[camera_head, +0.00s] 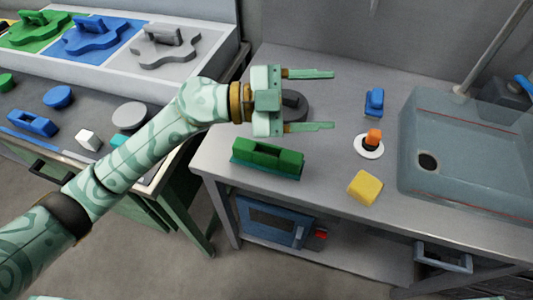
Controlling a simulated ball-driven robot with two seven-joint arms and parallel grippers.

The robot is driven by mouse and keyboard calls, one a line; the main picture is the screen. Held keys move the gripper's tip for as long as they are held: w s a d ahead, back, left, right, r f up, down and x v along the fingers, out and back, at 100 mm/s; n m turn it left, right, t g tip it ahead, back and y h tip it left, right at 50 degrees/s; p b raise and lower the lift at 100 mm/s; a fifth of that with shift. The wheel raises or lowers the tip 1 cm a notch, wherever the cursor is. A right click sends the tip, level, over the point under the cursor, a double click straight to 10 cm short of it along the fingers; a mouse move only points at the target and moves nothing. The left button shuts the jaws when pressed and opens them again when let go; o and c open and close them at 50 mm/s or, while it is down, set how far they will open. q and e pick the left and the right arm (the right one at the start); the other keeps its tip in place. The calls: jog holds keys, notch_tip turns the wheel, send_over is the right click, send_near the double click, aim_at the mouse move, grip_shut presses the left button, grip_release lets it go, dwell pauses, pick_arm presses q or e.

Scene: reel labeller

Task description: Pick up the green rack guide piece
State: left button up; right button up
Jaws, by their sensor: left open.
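A green guide piece (268,158), a long block with raised ends and a recessed middle, lies near the front left edge of the grey table (330,185). My left gripper (333,100) is over the table behind the green piece, pointing right. Its two pale green fingers are wide apart with nothing between them. The gripper is clear of the green piece in the picture; its height above the table is hard to judge. A dark round object (293,105) shows partly behind the gripper. My right gripper is not in view.
A blue piece (374,103), an orange piece (374,137) on a white disc and a yellow block (364,187) stand right of the gripper. A sink basin (465,150) is at right. Another bench at left holds coloured pieces, including a blue block (32,123).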

pick_arm(q)
notch_tip(320, 180, down, 3)
jog(key=a+g+y, duration=0.1)
jog(key=g+y, duration=0.1)
jog(key=y, duration=0.3)
jog(key=n+y, duration=0.5)
jog(key=y, duration=0.4)
send_near(269, 154)
jog(key=f, duration=0.1)
jog(key=s+f+b, duration=0.1)
jog(key=f+b, duration=0.1)
jog(key=shift+s+d+t, duration=0.15)
jog(key=shift+d+t, duration=0.15)
jog(key=shift+d, duration=0.1)
jog(key=x, duration=0.2)
jog(key=b+x, duration=0.1)
jog(key=x, duration=0.1)
jog(key=b+x, duration=0.1)
jog(key=shift+d+f, duration=0.3)
jog(key=shift+d, duration=0.1)
jog(key=shift+r, duration=0.1)
jog(key=shift+c, duration=1.2)
jog(key=c, duration=1)
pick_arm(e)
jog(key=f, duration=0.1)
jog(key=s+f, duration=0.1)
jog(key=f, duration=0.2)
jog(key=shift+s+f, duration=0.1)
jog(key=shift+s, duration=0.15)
